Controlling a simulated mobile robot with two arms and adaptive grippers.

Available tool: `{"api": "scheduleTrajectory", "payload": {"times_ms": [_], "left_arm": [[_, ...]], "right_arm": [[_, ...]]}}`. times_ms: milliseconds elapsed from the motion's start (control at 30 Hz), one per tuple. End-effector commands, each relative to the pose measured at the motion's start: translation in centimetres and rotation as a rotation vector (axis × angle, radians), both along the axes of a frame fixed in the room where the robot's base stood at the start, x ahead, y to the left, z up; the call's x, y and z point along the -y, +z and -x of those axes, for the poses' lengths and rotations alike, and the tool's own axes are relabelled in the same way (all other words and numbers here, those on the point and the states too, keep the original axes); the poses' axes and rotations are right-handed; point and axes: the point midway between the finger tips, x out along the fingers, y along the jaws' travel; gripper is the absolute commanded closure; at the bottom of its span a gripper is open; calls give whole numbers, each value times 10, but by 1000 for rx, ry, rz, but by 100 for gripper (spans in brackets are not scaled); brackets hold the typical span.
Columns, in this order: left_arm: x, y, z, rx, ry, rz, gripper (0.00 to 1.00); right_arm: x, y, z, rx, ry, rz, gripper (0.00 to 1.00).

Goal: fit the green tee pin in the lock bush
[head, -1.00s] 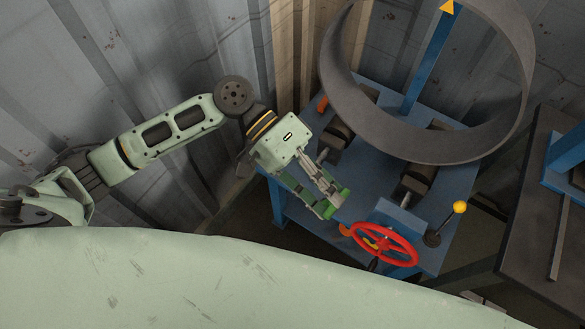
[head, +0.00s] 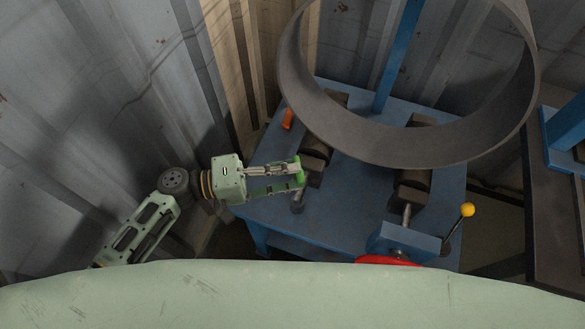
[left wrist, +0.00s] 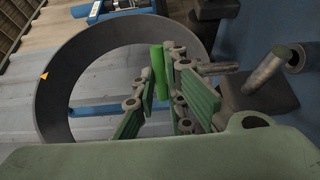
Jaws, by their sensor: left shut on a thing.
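My left gripper (head: 299,171) is shut on the green tee pin (head: 299,163) at the left side of the blue stand. In the left wrist view, the bright green bar of the pin (left wrist: 157,68) stands up between the green-padded fingers (left wrist: 162,92). The rest of the pin is hidden by the fingers. I cannot make out the lock bush for sure in either view. The red handwheel (head: 388,261) is mostly hidden behind the pale green surface in front. My right gripper is not in view.
The blue stand (head: 350,190) carries dark rollers (head: 411,186) under a large grey ring (head: 400,148). A yellow-knobbed lever (head: 467,210) stands at the right front. A corrugated wall (head: 110,110) is close on the left.

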Motion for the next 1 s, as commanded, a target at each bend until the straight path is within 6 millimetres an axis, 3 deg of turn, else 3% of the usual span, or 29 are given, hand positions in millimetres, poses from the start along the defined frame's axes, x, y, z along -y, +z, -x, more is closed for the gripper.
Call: {"api": "scheduleTrajectory", "payload": {"times_ms": [467, 1000], "left_arm": [[0, -4, 0, 0, -1, 1, 100], [0, -49, 0, 0, -1, 1, 100]], "right_arm": [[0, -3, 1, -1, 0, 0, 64], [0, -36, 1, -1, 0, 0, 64]]}}
